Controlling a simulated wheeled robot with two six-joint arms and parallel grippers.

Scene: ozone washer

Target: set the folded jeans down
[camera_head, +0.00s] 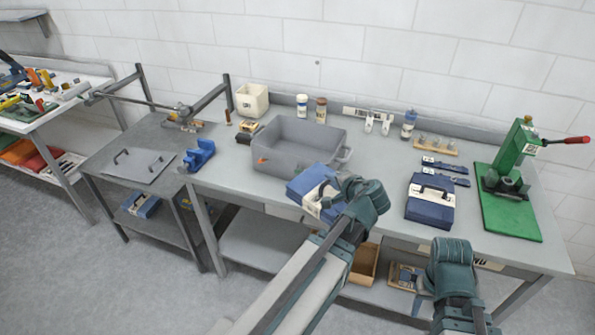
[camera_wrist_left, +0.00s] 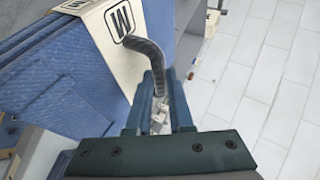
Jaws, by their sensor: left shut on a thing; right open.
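Folded blue jeans with a white paper band (camera_head: 308,190) hang from my left gripper (camera_head: 345,190), in front of the grey tub. My left gripper (camera_wrist_left: 158,90) is shut on that handle. A second folded blue bundle with a white band and handle (camera_head: 430,203) lies on the bench at the right. My right gripper (camera_head: 422,305) is low at the bench's front edge, empty; its fingertips are partly hidden.
A grey tub (camera_head: 290,143) stands on the grey bench (camera_head: 390,170). A green press (camera_head: 510,180) with a red-tipped lever stands at the right. A blue vise (camera_head: 199,155) is at the left. Bottles and a white bin (camera_head: 251,100) line the back.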

